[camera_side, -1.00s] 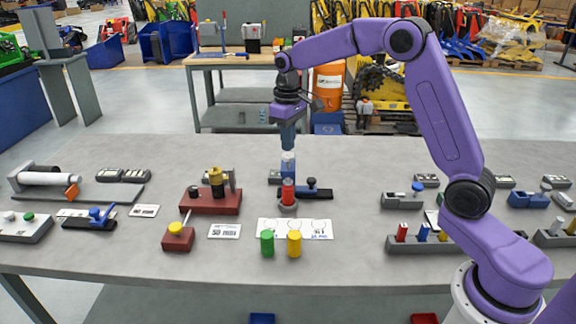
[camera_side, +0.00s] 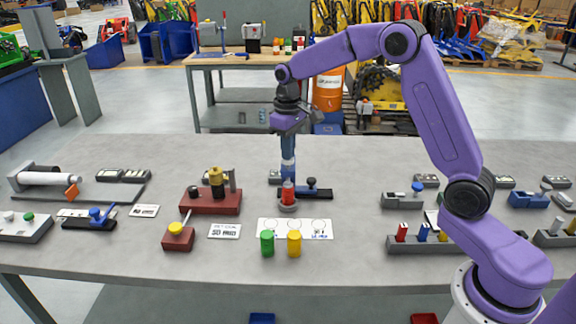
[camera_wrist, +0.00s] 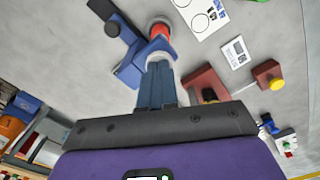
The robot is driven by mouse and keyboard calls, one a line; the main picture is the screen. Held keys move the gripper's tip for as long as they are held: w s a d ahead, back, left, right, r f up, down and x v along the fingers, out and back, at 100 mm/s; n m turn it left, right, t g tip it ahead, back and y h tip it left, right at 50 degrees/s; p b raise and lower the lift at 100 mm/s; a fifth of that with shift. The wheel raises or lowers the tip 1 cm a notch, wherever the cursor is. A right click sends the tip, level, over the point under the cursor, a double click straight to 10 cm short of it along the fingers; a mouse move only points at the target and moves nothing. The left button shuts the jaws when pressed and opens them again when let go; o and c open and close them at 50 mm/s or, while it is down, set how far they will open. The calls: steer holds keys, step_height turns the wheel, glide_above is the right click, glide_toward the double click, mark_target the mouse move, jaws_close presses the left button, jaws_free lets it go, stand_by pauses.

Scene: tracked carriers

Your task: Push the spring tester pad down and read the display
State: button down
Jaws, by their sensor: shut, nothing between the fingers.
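The spring tester looks to be the blue device (camera_side: 275,177) at mid-table, partly hidden behind a red cylinder (camera_side: 288,194). Its blue body also shows in the wrist view (camera_wrist: 133,69), with a pale round pad (camera_wrist: 158,57) at my fingertips. My gripper (camera_side: 288,160) is shut, empty and pointing down over the pad. The fingertips appear to meet the pad, though contact is hard to tell. The small grey panel at its left may be the display; no reading is legible.
A dark red block with a brass cylinder (camera_side: 210,203) is to the left. Green (camera_side: 267,244) and yellow (camera_side: 294,244) cylinders stand in front by a white card (camera_side: 317,228). Bare table lies behind.

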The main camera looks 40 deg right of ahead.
steer(key=shift+f, duration=0.85)
stand_by(0.8)
steer(key=shift+r, duration=3.15)
